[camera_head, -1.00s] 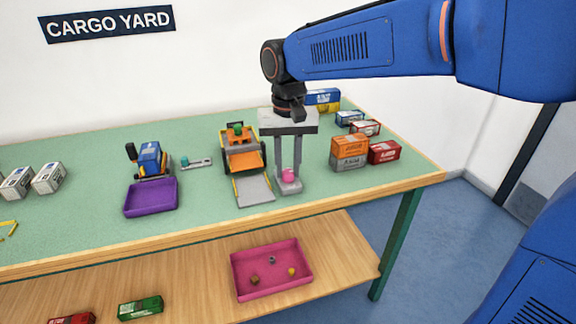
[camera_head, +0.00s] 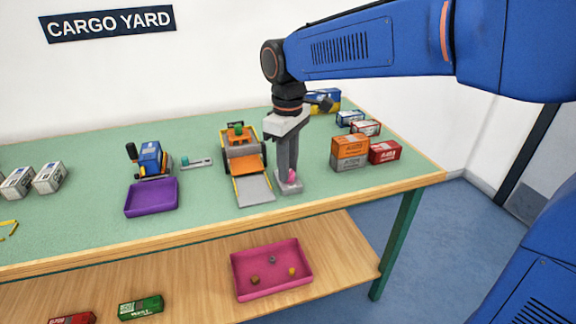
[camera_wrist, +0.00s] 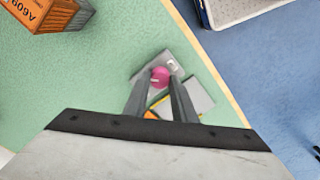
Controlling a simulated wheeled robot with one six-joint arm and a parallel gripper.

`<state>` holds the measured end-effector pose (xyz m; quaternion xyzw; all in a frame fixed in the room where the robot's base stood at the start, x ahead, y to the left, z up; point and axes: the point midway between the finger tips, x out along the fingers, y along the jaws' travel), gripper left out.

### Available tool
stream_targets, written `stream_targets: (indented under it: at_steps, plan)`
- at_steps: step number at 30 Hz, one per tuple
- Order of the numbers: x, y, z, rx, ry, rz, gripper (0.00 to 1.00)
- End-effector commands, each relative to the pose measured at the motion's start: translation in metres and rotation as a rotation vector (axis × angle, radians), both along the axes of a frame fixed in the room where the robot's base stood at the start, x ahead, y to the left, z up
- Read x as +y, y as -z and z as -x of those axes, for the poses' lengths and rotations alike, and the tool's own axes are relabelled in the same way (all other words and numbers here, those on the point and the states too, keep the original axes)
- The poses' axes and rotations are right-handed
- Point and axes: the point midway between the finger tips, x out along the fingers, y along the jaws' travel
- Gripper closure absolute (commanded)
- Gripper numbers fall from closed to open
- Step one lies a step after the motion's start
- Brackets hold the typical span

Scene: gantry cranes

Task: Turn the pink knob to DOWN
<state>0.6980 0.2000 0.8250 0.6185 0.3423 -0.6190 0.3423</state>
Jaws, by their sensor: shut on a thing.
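The pink knob (camera_head: 292,177) sits on a small grey base plate (camera_head: 289,188) near the front edge of the green table. My gripper (camera_head: 290,170) points straight down over it, with its fingers shut on the knob. In the wrist view the pink knob (camera_wrist: 160,76) shows between the two fingertips of my gripper (camera_wrist: 160,82). A light label plate with a small dark mark (camera_wrist: 173,66) lies beside the knob; its writing is too small to read. The fingers hide part of the knob, so its pointing direction is hard to tell.
An orange and grey vehicle with a ramp (camera_head: 243,160) stands just left of the knob. Orange and grey stacked containers (camera_head: 349,150) and a red one (camera_head: 384,151) stand to the right. A purple tray (camera_head: 151,198) lies further left. A pink tray (camera_head: 271,270) is on the lower shelf.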

Motion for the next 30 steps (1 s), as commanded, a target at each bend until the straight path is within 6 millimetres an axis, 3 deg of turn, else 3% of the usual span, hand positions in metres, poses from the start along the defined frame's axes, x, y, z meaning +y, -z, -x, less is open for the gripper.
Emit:
stream_targets:
  at_steps: [18, 30]
  plan:
    - [0.0004, -0.0014, -0.0003, -0.004, -0.566, -0.001, 0.99]
    - [0.0004, -0.0015, 0.0, -0.005, -0.798, -0.001, 0.99]
